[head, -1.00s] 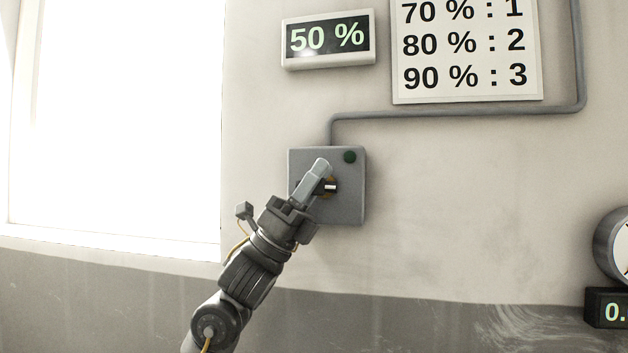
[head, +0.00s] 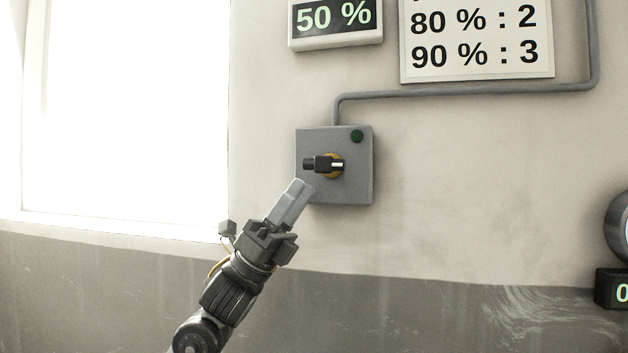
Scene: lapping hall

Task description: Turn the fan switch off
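The fan switch (head: 322,164) is a black handle on a yellow disc, on the front of a grey wall box (head: 352,188). Its handle lies level, with a white mark at its right end. A dark green lamp (head: 357,136) sits at the box's upper right corner and looks unlit. My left gripper (head: 300,184) is below and left of the handle, near the box's lower left edge in the picture. Its fingers are together with nothing seen between them, and they appear apart from the handle. My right gripper is out of view.
A display (head: 336,20) above reads 50 %. A sign (head: 476,40) with percentages and numbers hangs to its right. A grey conduit (head: 460,93) runs from the box top to the right. A bright window (head: 125,110) is at left.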

